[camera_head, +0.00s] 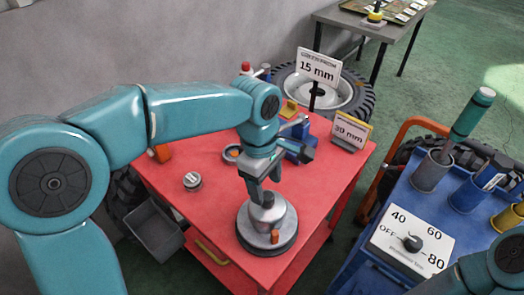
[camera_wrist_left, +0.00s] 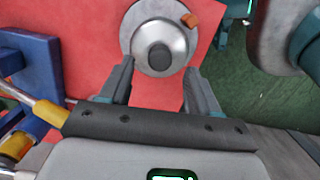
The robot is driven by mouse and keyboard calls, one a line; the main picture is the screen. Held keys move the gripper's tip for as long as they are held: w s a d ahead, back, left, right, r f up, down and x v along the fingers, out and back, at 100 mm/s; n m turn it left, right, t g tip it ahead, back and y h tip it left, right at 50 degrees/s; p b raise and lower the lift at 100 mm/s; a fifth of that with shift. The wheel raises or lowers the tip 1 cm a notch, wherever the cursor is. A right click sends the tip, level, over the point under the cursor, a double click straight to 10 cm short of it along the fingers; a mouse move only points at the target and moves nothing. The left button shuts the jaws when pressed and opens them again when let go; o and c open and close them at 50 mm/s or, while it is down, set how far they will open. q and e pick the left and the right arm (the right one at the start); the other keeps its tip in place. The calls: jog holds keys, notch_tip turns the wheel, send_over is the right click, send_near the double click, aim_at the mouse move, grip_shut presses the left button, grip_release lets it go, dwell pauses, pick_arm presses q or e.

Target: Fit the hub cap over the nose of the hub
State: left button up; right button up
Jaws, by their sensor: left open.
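The hub (camera_head: 282,246) stands on the red cart top as a wide round grey base with an orange peg on its rim. A silver domed part with a dark knob (camera_head: 267,200) rises from its middle. I cannot tell whether this dome is the hub cap or the hub's own nose. The dome (camera_wrist_left: 178,52) shows from above in the left wrist view. My left gripper (camera_head: 262,192) points down just over the knob. In the left wrist view its fingers (camera_wrist_left: 159,68) are spread, with nothing clearly held between them. My right gripper is out of view.
A small round silver piece (camera_head: 192,182) and a dark ring (camera_head: 232,153) lie on the red cart (camera_head: 215,210). Blue blocks (camera_head: 300,147) and a 30 mm sign (camera_head: 351,132) stand behind. A blue cart with a dial panel (camera_head: 412,240) is at right.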

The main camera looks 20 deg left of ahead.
pick_arm(q)
notch_tip(320, 180, up, 12)
jog(key=a+p, duration=0.1)
jog(key=shift+w+a, duration=0.2)
jog(key=shift+s, duration=0.15)
dwell(0.4)
